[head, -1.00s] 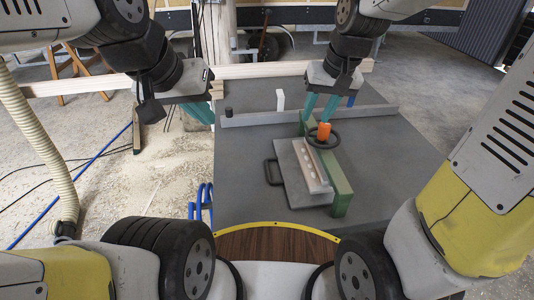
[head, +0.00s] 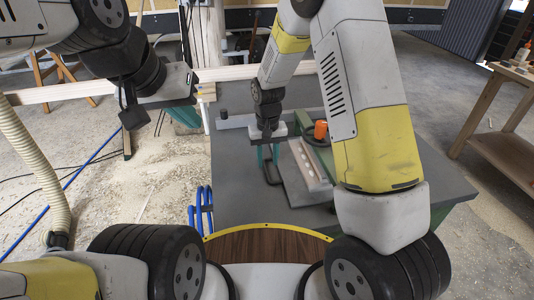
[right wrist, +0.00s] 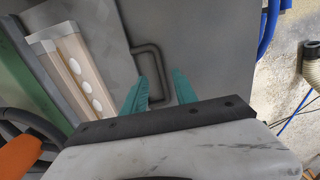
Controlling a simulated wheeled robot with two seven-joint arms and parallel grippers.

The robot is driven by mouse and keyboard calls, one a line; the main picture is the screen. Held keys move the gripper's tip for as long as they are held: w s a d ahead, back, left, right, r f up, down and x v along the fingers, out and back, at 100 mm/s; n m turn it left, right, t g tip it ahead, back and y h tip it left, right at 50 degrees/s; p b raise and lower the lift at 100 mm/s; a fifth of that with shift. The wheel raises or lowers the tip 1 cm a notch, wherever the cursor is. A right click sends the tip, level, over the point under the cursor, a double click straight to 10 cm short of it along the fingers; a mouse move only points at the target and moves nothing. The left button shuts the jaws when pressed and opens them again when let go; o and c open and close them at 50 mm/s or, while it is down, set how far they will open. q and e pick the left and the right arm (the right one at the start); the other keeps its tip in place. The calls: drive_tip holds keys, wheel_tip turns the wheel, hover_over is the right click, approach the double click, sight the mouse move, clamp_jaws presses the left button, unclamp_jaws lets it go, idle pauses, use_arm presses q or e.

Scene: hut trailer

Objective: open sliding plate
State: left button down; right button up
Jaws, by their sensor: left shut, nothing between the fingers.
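The grey sliding plate (head: 294,187) lies on the dark grey table, with a black U-shaped handle (head: 267,175) on its left side. The right wrist view shows the plate (right wrist: 106,48) and the handle (right wrist: 151,62) closely. My right gripper (head: 269,158) points down at the handle. Its teal fingers (right wrist: 160,82) are apart, one on either side of part of the handle; contact cannot be told. My left gripper (head: 185,117) is shut and empty, left of the table. My right arm hides part of the table's right side.
A pale strip with round holes (head: 312,165) lies on the plate, beside a green fence (head: 325,167). A handwheel with an orange knob (head: 321,129) stands behind it. Blue hoses (head: 201,207) hang at the table's left edge. A wooden bench (head: 507,100) stands far right.

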sight(268, 173)
wheel_tip(268, 173, down, 5)
idle(0.3)
clamp_jaws()
idle(1.4)
